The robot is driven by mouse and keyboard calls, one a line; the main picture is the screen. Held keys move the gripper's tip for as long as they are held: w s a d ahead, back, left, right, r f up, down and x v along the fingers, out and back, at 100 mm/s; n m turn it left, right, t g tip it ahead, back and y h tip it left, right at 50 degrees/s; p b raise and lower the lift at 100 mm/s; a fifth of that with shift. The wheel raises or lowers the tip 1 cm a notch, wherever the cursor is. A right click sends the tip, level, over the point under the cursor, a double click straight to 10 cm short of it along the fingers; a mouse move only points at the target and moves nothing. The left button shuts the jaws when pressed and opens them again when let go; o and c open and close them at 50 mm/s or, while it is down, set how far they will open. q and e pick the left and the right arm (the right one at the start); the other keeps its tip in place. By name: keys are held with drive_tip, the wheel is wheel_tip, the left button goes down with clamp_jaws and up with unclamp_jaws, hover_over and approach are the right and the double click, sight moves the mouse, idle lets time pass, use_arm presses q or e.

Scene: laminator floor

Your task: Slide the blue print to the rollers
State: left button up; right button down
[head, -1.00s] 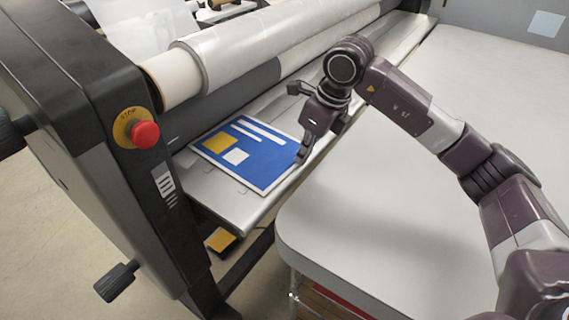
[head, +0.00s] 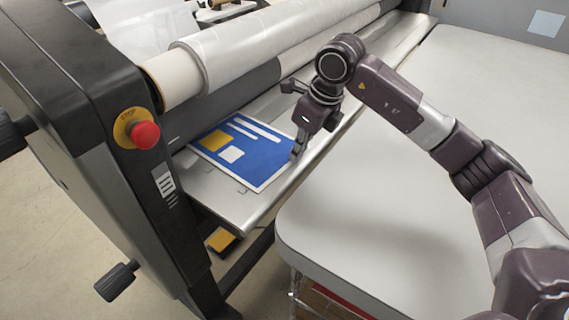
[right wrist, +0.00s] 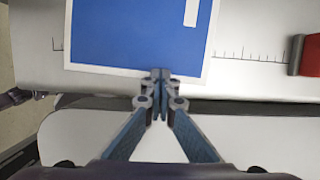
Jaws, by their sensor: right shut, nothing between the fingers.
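The blue print (head: 250,158), with a white border and yellow and white blocks, lies flat on the laminator's metal feed table (head: 222,200). Its far edge is close to the dark lower roller (head: 240,92), below the film-wrapped roll (head: 270,38). My right gripper (head: 296,152) is shut and empty, its fingertips at the print's right near edge. In the right wrist view the closed fingertips (right wrist: 160,76) overlap the white border at the near edge of the print (right wrist: 140,32). Whether they press on it or only meet its edge I cannot tell. My left gripper is not in view.
A red emergency stop button (head: 145,134) sits on the black side housing (head: 75,110) at left. A pale table (head: 400,210) stands close to the feed table's near edge. A red object (right wrist: 308,55) lies at the right in the wrist view.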

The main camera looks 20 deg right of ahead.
drive_tip(key=shift+w+a+f, duration=0.1)
drive_tip(key=shift+w+a, duration=0.2)
drive_tip(key=shift+w, duration=0.05)
drive_tip(key=shift+s+d, duration=0.15)
idle(0.5)
drive_tip(key=shift+s, duration=0.2)
drive_tip(key=shift+w+a, duration=0.2)
drive_tip(key=shift+a, duration=0.15)
drive_tip(key=shift+s+d+b, duration=0.3)
drive_tip(key=shift+s+d, duration=0.05)
drive_tip(key=shift+s, duration=0.1)
idle(0.9)
drive_tip(key=shift+p+v, duration=0.55)
drive_tip(key=shift+v, duration=0.45)
drive_tip(key=p+v, duration=0.2)
drive_tip(key=v, duration=0.2)
drive_tip(key=shift+s+d, duration=0.15)
